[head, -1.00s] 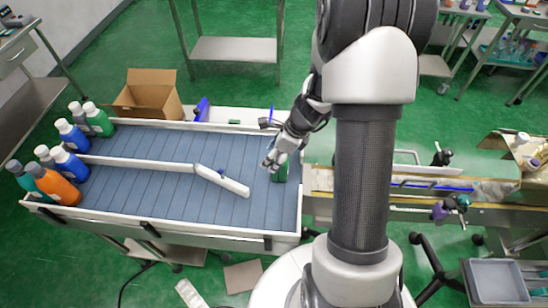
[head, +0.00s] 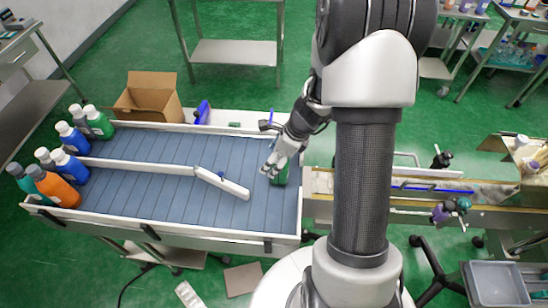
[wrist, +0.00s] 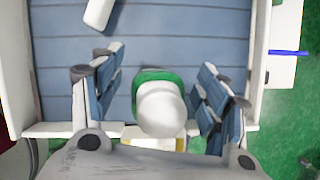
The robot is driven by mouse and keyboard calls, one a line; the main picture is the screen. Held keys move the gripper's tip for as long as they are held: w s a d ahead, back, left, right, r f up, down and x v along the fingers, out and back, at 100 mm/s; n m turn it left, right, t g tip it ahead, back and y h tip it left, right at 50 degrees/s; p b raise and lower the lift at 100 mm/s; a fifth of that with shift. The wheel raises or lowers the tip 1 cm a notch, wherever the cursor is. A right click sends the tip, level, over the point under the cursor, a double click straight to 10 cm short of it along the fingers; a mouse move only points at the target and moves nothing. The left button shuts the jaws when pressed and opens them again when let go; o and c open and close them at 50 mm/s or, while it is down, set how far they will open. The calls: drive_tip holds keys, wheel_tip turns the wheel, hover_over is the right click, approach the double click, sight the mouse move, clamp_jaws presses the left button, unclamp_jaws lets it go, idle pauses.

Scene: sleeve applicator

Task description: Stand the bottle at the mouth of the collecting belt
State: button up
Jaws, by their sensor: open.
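A green bottle with a white cap (wrist: 160,108) stands on the blue slatted collecting belt (head: 150,195), near the belt's right end where the narrow conveyor meets it. In the head view the green bottle (head: 281,176) is partly hidden behind my gripper (head: 272,168). In the wrist view my gripper (wrist: 160,100) is open, with one finger on each side of the bottle. Gaps show between the fingers and the bottle, and the bottle looks upright.
Several capped bottles (head: 62,197), orange, blue, green and teal, stand at the belt's left end. A white angled guide rail (head: 222,184) lies across the belt's middle. A cardboard box (head: 149,97) is behind it. The belt between is clear.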

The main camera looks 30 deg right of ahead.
drive_tip(key=p+v, duration=0.5)
drive_tip(key=v, duration=0.7)
drive_tip(key=s+a+r+n, duration=0.2)
drive_tip(key=a+r+n, duration=0.4)
drive_tip(key=r+n, duration=0.15)
drive_tip(key=s+a+r+n+h, duration=0.1)
drive_tip(key=s+a+r+n, duration=0.3)
drive_tip(key=s+n, duration=0.3)
drive_tip(key=s+a+r+n+t+h, duration=0.1)
drive_tip(key=s+a+r+n+h, duration=0.1)
drive_tip(key=s+a+r+n, duration=0.2)
drive_tip(key=s+r+n, duration=0.3)
drive_tip(key=s+n, duration=0.1)
drive_tip(key=n, duration=0.4)
drive_tip(key=shift+s+a+n, duration=0.2)
drive_tip(key=shift+a+n, duration=0.15)
drive_tip(key=shift+r, duration=0.1)
